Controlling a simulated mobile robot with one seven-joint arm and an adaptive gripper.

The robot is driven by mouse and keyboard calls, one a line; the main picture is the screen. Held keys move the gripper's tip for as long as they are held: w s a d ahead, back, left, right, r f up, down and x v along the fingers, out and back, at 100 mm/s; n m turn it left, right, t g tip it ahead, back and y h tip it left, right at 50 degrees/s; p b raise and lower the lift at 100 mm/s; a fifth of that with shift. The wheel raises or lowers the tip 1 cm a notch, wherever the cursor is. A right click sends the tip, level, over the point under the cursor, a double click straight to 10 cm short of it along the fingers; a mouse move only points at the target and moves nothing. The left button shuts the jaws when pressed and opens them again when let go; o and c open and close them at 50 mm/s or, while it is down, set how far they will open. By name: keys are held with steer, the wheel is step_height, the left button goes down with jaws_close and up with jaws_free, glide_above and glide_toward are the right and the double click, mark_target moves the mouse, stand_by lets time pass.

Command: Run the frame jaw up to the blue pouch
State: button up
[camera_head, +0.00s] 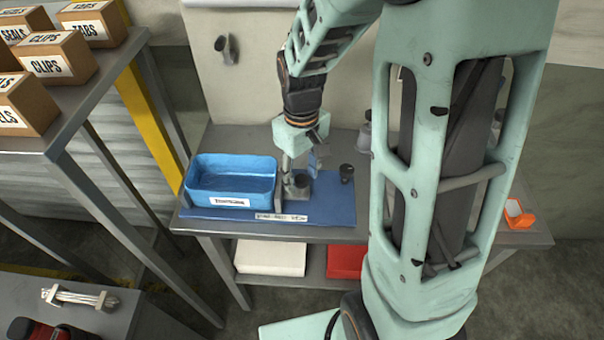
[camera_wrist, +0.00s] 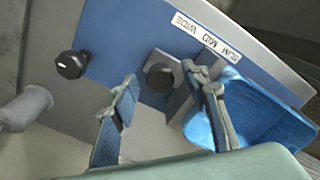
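My gripper (camera_head: 301,160) is over the blue board, just right of the blue tray. In the wrist view my gripper (camera_wrist: 165,105) has its two blue-padded fingers well apart, with nothing seen held. A grey block with a round dark knob (camera_wrist: 160,76) stands on the board beyond the fingertips; the knob also shows in the head view (camera_head: 301,182). A thin upright grey plate (camera_head: 278,190) stands between block and tray. These look like parts of the frame, but I cannot tell which is the jaw. I cannot make out a separate blue pouch.
The blue tray (camera_head: 232,202) sits on the blue board (camera_head: 335,205), left of my gripper. A strip reads SLIM MID WIDE (camera_wrist: 207,36). A second dark knob (camera_head: 346,172) stands right of the block. Boxes (camera_head: 60,58) sit on a left shelf.

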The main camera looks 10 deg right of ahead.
mark_target(301, 178)
step_height(301, 178, up, 12)
stand_by(0.6)
stand_by(0.5)
